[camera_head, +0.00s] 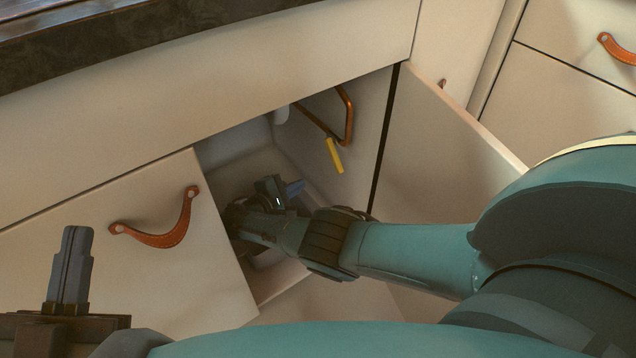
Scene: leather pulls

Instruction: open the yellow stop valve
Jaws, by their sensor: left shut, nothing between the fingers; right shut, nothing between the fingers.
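The yellow stop valve lever (335,155) hangs, slightly tilted, at the lower end of a copper pipe (348,115) inside the open cabinet. My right gripper (294,187) is inside the cabinet opening, shut and empty. In the picture it is below and left of the yellow lever, with a visible gap between them. Its depth relative to the lever is hard to tell. My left gripper (75,265) is at the lower left, in front of the cabinet fronts, shut and empty, pointing up in the picture.
An open cabinet door (450,150) stands right of the opening, close to my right arm. A door with a leather pull (160,236) borders the opening on the left. A dark countertop (130,38) runs above. Another leather pull (615,48) is at the upper right.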

